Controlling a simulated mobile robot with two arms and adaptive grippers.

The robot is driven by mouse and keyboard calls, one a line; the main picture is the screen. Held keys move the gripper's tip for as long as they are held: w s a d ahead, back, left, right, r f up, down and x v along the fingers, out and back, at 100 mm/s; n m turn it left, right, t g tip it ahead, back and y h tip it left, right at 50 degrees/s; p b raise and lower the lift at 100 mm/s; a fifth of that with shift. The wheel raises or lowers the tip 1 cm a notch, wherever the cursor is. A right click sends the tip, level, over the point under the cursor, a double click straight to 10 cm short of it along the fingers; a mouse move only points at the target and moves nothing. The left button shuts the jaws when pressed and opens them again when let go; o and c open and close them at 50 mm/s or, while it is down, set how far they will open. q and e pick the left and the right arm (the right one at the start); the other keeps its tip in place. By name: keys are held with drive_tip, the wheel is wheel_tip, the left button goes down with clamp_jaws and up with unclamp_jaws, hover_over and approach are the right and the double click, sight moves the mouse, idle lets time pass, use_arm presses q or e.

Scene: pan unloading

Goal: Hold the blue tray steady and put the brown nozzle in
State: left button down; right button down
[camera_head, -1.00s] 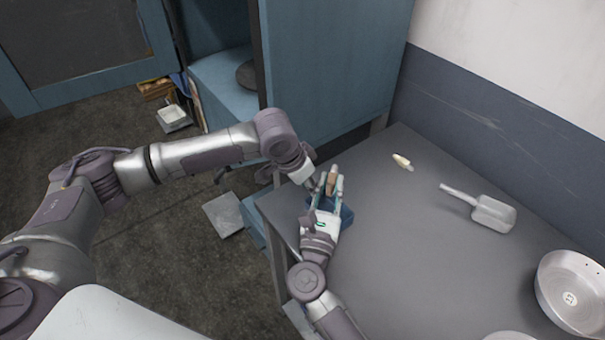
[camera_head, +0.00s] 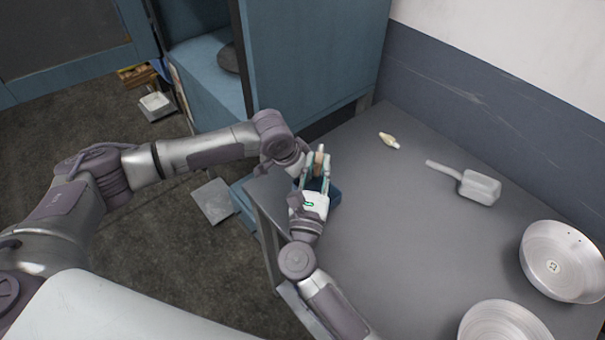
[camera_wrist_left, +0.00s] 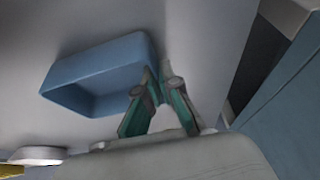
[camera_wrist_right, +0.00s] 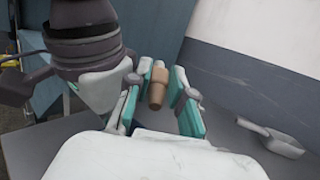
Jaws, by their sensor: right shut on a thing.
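The blue tray (camera_head: 335,196) sits at the near-left corner of the grey table, mostly hidden behind my right gripper in the head view. In the left wrist view the open blue tray (camera_wrist_left: 85,72) shows clearly. My left gripper (camera_wrist_left: 153,80) has its fingertips closed together on the tray's wall at one corner. My right gripper (camera_head: 317,168) is shut on the brown nozzle (camera_wrist_right: 158,88) and holds it over the tray area. The nozzle (camera_head: 319,160) stands between the fingertips, with its lighter end up.
A small pale nozzle-like piece (camera_head: 389,141), a metal scoop (camera_head: 480,187) and two round metal pans (camera_head: 560,262) (camera_head: 505,325) lie on the grey table (camera_head: 400,235). A blue cabinet (camera_head: 320,60) stands behind. The table's middle is clear.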

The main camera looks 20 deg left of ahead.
drive_tip(key=shift+w, duration=0.1)
drive_tip(key=shift+w, duration=0.4)
use_arm(q)
drive_tip(key=shift+d, duration=0.1)
use_arm(e)
drive_tip(key=w+d+n+g+y, duration=0.1)
drive_tip(key=w+n+g+y, duration=0.1)
drive_tip(key=w+n+y, duration=0.4)
drive_tip(key=shift+s+d+f+n+g+y, duration=0.1)
drive_tip(key=shift+s+f+n+g+y, duration=0.15)
drive_tip(key=shift+s+f+g+y, duration=0.5)
drive_tip(key=shift+s+f+n+g+y, duration=0.3)
drive_tip(key=shift+s+f+g+y, duration=0.1)
drive_tip(key=shift+s+f+y, duration=0.75)
drive_tip(key=shift+s+d+f+n+g+y, duration=0.1)
drive_tip(key=shift+s+f+n+g+y, duration=0.15)
drive_tip(key=shift+s+f+g+y, duration=0.65)
drive_tip(key=shift+s+r+t, duration=0.1)
drive_tip(key=shift+s+t, duration=0.25)
drive_tip(key=shift+s, duration=0.05)
